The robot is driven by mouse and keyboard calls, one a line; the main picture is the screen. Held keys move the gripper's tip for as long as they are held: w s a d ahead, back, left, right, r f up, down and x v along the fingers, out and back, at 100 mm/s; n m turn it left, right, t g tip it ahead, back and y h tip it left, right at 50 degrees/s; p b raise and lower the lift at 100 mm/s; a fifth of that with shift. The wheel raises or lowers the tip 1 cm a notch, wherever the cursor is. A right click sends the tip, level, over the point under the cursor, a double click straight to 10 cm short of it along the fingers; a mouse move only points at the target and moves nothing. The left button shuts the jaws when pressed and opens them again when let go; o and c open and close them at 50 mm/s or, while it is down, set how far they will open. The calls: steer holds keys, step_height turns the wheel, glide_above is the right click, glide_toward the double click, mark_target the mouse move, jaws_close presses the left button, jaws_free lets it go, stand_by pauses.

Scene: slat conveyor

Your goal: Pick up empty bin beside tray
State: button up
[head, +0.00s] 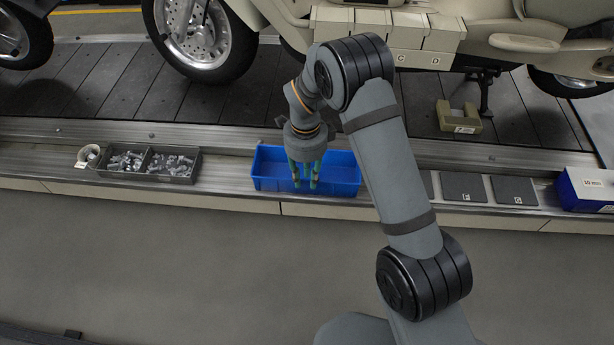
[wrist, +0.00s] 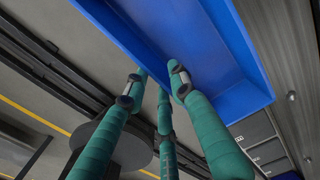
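The blue bin (head: 343,176) stands on the metal ledge, to the right of the dark two-part tray (head: 148,164), and looks empty where I see inside. My gripper (head: 305,187) points down at the bin, its teal fingers overlapping the near wall. In the wrist view the blue bin (wrist: 215,50) fills the upper middle. My gripper (wrist: 158,74) shows there with its fingers spread and fingertips at the near wall. I see a gap between them, and no clear grip. Whether the fingertips touch the wall I cannot tell.
The tray holds metal parts, with a small white cup (head: 89,155) at its left. Flat dark pads (head: 463,187) and a blue box (head: 587,189) lie to the right on the ledge. A motorcycle wheel (head: 205,40) stands behind. The floor in front is clear.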

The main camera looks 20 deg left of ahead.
steer(key=shift+f, duration=0.85)
jaws_close()
